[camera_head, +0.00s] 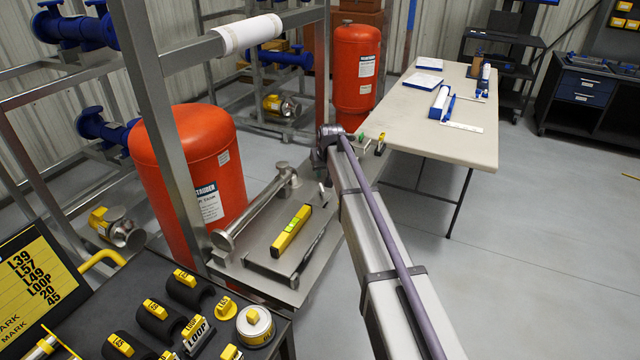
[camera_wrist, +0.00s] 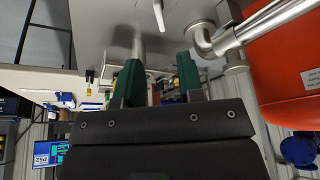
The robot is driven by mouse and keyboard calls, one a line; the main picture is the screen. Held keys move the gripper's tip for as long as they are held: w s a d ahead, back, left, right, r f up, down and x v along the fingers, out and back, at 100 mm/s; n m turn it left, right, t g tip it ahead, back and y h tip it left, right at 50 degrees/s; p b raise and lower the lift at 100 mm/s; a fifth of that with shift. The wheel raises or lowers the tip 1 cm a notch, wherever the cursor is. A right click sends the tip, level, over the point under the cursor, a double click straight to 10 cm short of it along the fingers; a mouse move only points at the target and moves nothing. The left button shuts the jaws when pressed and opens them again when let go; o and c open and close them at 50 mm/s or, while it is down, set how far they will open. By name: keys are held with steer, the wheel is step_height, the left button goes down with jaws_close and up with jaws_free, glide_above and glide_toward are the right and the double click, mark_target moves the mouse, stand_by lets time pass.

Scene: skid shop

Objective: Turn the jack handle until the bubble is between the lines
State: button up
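A yellow spirit level (camera_head: 292,228) with a green vial lies on the steel skid plate (camera_head: 262,232). The bubble and lines are too small to tell. A short pale rod that looks like the jack handle (camera_head: 323,190) stands near the plate's right side, close to my arm. In the wrist view what seems to be the same handle (camera_wrist: 160,18) shows at the top, beyond my fingertips and apart from them. My gripper (camera_wrist: 156,78) has two green fingers, spread open with nothing held between them. In the head view its fingers are hidden behind my arm.
A steel pipe (camera_head: 255,212) with flanges runs beside the level. A red tank (camera_head: 190,165) stands left of it, another (camera_head: 355,75) behind. A pale table (camera_head: 440,105) is at the right. A dark bench (camera_head: 235,310) with labelled parts is in front.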

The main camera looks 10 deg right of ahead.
mark_target(322, 187)
steer(key=b+x, duration=1)
steer(key=shift+s+f, duration=0.15)
steer(key=shift+f, duration=0.35)
steer(key=shift+r, duration=0.1)
steer(key=shift+c, duration=0.5)
jaws_close()
